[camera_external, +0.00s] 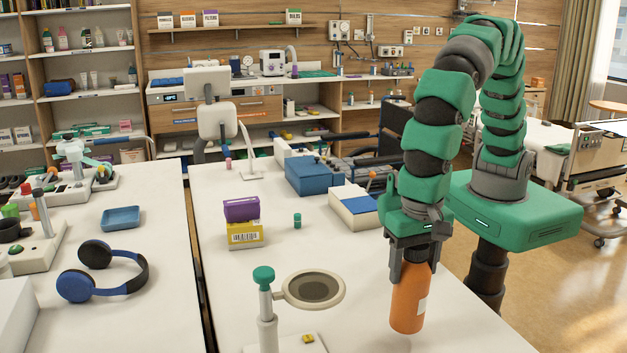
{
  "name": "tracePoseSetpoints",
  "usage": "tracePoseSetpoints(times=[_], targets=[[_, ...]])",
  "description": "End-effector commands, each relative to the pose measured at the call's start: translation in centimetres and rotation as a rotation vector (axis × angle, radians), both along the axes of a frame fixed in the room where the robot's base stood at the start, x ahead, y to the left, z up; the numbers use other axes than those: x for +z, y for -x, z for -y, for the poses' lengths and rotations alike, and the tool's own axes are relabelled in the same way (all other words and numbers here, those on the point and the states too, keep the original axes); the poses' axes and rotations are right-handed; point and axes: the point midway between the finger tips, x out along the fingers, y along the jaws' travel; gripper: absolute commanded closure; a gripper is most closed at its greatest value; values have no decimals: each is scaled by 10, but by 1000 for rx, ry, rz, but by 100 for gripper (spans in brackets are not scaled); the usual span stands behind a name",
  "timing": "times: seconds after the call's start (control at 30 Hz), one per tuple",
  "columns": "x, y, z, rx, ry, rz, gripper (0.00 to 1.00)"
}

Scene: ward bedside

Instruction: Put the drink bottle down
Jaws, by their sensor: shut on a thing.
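The drink bottle (408,303) is orange with a pale label on its right side. It is upright near the right edge of the white table (350,262). My gripper (409,268) points down and is shut on the upper part of the bottle, which its fingers and palm partly hide. The bottle's base is at or just above the table top; I cannot tell whether it touches.
A stand with a teal knob (263,275) and a round ring plate (315,289) is left of the bottle. Purple and yellow boxes (243,232), a small green bottle (297,220) and a blue box (307,176) stand farther back. The table between them is clear.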

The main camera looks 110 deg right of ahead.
Motion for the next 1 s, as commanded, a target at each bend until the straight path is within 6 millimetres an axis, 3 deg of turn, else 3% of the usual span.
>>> tracePoseSetpoints(times=[0.3,0.63,0.67,0.73,1.0], targets=[[-34,-2,-2,-1,0,-2,87],[-37,-3,-1,-1,-1,1,87],[-38,-3,-2,-1,-1,1,38],[-37,-3,-2,-1,-1,1,19],[-37,-2,-2,-1,-1,1,19]])
